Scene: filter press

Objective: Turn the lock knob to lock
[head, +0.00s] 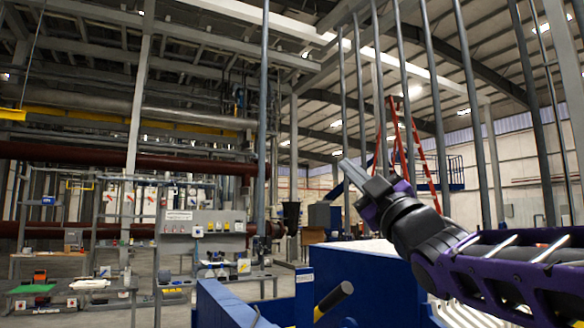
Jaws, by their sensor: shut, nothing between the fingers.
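My gripper (345,163) is raised in the right half of the head view, above the blue machine, and points up and to the left. Its grey fingers are together with nothing between them, and it touches nothing that I can see. I cannot make out a lock knob for certain. The lower part of this handle runs out of the frame.
A grey panel with small devices (203,222) stands left of centre. A workbench with a green mat (32,289) is at the lower left. Vertical grey posts (470,110) and a red ladder (402,140) stand behind my arm. Open floor shows at the left.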

